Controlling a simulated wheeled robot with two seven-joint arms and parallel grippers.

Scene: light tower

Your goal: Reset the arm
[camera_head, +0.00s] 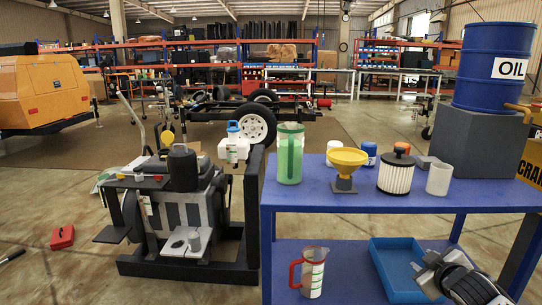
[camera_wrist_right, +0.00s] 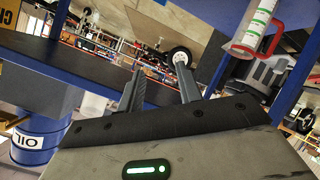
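My right gripper (camera_head: 420,266) is at the lower right of the head view, beside the blue tray (camera_head: 385,272) on the lower shelf of the blue table (camera_head: 350,197). I cannot tell whether it touches the tray. In the right wrist view the two fingers of this gripper (camera_wrist_right: 161,84) stand apart with nothing between them. My left gripper is not in view.
A red-handled jug (camera_head: 313,272) stands on the lower shelf. An engine (camera_head: 180,210) stands left; floor further left is mostly open.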

